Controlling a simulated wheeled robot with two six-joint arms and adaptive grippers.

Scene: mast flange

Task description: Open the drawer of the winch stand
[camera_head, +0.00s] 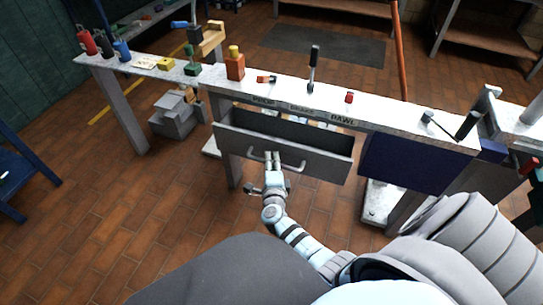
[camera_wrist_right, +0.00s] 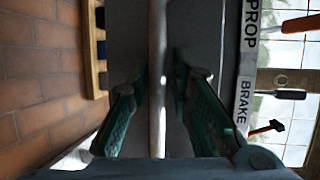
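The winch stand (camera_head: 385,118) is a long pale bench running across the head view. Its grey drawer (camera_head: 325,166) hangs under the top and stands partly open, with a dark gap showing behind its front. A bar handle (camera_head: 298,168) is on the drawer front. My right gripper (camera_head: 273,157) is at the middle of this handle. In the right wrist view, the handle bar (camera_wrist_right: 157,60) runs between the two green-padded fingers (camera_wrist_right: 158,85), which close in on it from both sides. My left gripper is not in view.
Bottles, a red-orange block (camera_head: 235,66), an upright black lever (camera_head: 313,68) and small parts stand on the top. A dark blue panel (camera_head: 400,168) is right of the drawer. A grey stepped block (camera_head: 175,115) is on the floor. Brick floor lies open at left.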

